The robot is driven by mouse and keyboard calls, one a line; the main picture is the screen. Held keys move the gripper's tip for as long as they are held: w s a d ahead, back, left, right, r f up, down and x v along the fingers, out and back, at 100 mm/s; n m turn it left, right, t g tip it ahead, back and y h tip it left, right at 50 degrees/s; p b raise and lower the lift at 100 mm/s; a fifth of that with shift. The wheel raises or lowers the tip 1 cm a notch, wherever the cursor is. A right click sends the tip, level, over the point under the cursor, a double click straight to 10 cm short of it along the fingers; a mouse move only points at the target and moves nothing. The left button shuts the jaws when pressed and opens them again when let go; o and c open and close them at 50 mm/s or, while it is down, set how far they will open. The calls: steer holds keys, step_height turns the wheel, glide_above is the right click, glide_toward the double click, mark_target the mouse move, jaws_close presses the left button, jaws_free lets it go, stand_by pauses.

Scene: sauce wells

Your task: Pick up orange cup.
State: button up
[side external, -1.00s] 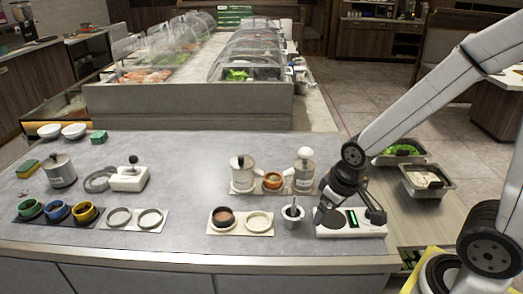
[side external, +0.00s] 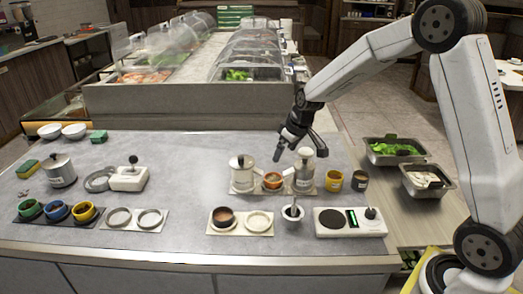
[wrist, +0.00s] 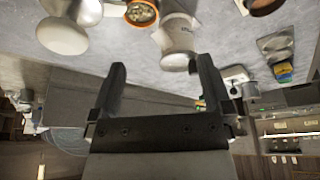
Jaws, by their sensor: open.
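The orange cup (side external: 273,181) stands on a pale tray (side external: 243,189) between two lidded metal canisters in the side external view. It has an orange-brown rim and some filling. In the wrist view the orange cup (wrist: 141,14) shows at the top edge, with mixed bits inside, partly cut off. My gripper (side external: 298,154) is open and empty, raised above and behind the cup and canisters.
A canister (side external: 241,175) stands left of the cup and a white-domed canister (side external: 304,170) right of it, both close.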

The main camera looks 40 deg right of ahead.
steer(key=shift+t, duration=0.3)
steer(key=w+d, duration=0.1)
steer(key=w, duration=0.1)
steer(key=w+d, duration=0.2)
steer(key=shift+w+d, duration=0.15)
steer(key=shift+f, duration=0.15)
glide_toward(274, 177)
steer(key=a, duration=0.2)
steer(key=shift+f, duration=0.85)
steer(key=shift+x, duration=2.85)
steer(key=c, duration=1)
